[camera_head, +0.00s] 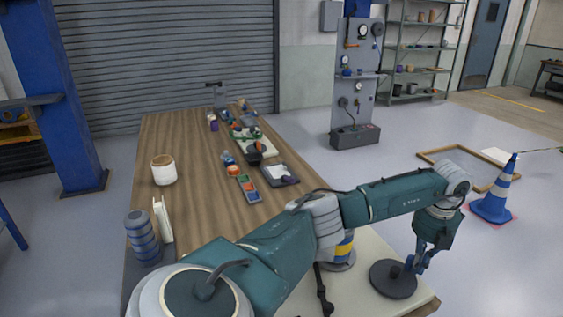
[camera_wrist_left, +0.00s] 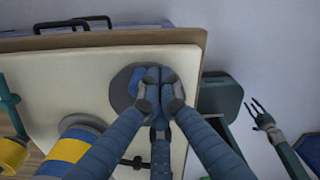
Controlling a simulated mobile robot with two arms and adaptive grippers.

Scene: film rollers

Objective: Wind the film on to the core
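A dark round disc (camera_head: 390,282) with a small raised hub lies on a cream board (camera_head: 368,245) at the table's near right corner. The disc also shows in the left wrist view (camera_wrist_left: 121,91). My left gripper (camera_head: 410,264) points down over the disc, close to its hub. Its fingers (camera_wrist_left: 155,76) are drawn together; they hide the hub, so I cannot tell if anything is between them. A roller with yellow and blue bands (camera_head: 344,248) stands on the board, partly behind my arm. My right gripper (camera_wrist_left: 259,108) is spread open and empty beyond the board's edge. I cannot make out a film strip.
A black crank-like part (camera_head: 324,292) is by the board's near side. The wooden table (camera_head: 190,212) holds a white cup (camera_head: 164,170), a ribbed blue cylinder (camera_head: 142,238), trays and small tools. A striped cone (camera_head: 495,192) stands on the open floor at right.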

